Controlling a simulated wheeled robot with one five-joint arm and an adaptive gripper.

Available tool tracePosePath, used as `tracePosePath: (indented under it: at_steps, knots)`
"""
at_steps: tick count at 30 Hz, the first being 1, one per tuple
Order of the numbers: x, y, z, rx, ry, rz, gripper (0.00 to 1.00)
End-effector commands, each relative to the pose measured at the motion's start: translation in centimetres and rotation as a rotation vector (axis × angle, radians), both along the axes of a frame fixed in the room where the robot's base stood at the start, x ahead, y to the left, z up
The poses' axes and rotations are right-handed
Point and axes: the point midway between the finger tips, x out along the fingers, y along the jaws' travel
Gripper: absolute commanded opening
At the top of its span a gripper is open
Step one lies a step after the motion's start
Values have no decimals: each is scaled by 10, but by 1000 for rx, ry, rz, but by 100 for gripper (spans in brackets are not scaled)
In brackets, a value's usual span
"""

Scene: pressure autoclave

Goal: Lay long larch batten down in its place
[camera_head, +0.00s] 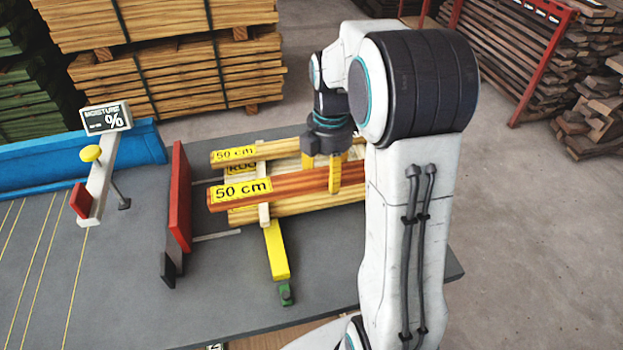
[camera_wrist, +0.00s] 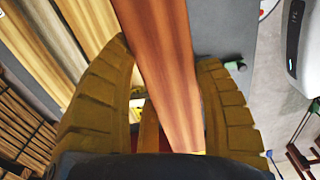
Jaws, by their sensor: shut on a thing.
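The reddish-orange batten, which I take as the larch one (camera_head: 290,186), carries a yellow "50 cm" label on its left end. My gripper (camera_head: 322,176) is shut on it toward its right part. In the wrist view the batten (camera_wrist: 165,60) runs between the two yellow fingers. It lies lengthwise over the front of a layer of paler battens (camera_head: 310,202); I cannot tell whether it touches them. A pale batten (camera_head: 285,150) with its own "50 cm" label lies along the back. My arm hides the right ends.
White cross sticks (camera_head: 263,212) stand among the battens. A yellow bar (camera_head: 276,250) with a green end sticks out in front. A red upright plate (camera_head: 180,195) and a moisture meter (camera_head: 104,118) stand at the left. The table front (camera_head: 220,300) is bare.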

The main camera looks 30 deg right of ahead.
Motion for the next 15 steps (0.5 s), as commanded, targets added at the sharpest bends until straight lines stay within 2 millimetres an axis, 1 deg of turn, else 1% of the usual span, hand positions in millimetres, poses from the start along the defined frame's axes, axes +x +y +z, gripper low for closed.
tracePosePath:
  at_steps: [9,15]
  knots:
    - [54,-6,-31,0,2,2,25]
    - [84,-9,-49,0,0,1,25]
